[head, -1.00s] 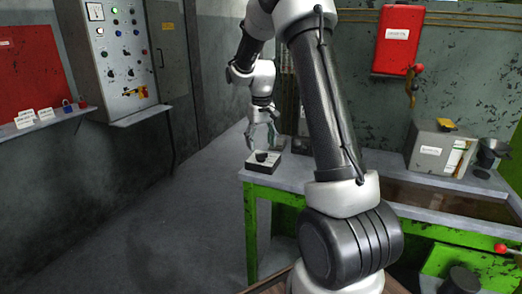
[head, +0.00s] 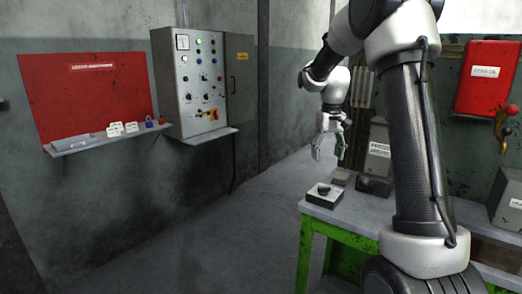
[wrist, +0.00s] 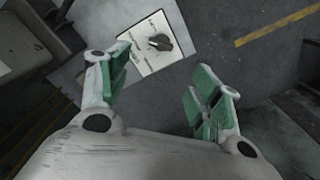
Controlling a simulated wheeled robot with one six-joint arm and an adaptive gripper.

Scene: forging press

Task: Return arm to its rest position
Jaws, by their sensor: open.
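My gripper (head: 329,150) hangs pointing down above the left end of the green-legged bench (head: 345,226). Its two fingers are spread apart, with nothing between them. In the wrist view my gripper (wrist: 160,98) shows green finger pads and is open and empty. A small white box with a dark knob (head: 321,196) sits on the bench corner below the gripper, apart from it. The box also shows in the wrist view (wrist: 150,58), beyond the fingertips. My arm rises from the lower right and bends over to the gripper.
A grey control panel (head: 191,90) hangs on the wall, with a red board (head: 88,95) and a shelf (head: 100,142) holding small tags and padlocks to its left. Grey boxes (head: 377,158) stand behind my gripper. The floor left of the bench is clear.

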